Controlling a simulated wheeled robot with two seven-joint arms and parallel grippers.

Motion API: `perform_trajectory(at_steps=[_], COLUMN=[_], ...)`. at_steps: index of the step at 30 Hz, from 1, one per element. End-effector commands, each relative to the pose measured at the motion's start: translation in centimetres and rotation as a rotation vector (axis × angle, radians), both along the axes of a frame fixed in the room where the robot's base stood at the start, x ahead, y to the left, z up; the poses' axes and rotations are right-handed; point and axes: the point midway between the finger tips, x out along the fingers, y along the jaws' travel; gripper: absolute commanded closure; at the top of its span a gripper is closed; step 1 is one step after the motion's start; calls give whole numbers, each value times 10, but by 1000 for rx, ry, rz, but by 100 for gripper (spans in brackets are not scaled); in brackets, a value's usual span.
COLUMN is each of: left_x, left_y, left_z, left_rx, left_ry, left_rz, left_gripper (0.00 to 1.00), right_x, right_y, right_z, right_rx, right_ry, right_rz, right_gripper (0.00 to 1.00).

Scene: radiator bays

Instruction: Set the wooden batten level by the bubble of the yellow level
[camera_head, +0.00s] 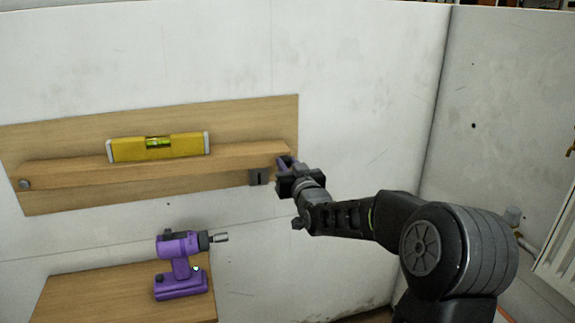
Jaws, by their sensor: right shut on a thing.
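The wooden batten (80,171) runs across a wooden back board (240,115) on the white wall. Its right end sits higher in the picture than its left end. The yellow level (183,147) rests on top of the batten, with a green vial (158,142) in its middle. The bubble is too small to place surely. A round grey bolt (25,184) shows at the batten's left end. My right gripper (284,165) is shut on the batten's right end and partly hides it. My left gripper is out of view.
A purple drill (180,264) stands on a wooden surface (90,298) below. A radiator (560,245) is at the far right. The wall between drill and my right arm is clear.

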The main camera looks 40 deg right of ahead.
Motion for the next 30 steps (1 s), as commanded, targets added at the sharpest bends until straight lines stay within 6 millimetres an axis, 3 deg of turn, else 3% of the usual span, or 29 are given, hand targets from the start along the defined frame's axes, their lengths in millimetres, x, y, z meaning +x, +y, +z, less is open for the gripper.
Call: perform_trajectory(at_steps=[26, 30], left_x=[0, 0], left_y=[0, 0], left_z=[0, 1], left_rx=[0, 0], left_ry=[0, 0], left_rz=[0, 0], left_gripper=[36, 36], right_x=[0, 0], right_y=[0, 0], right_z=[1, 12], right_rx=[-1, -15], right_ry=[-1, -1], right_rz=[1, 1], right_gripper=[100, 100])
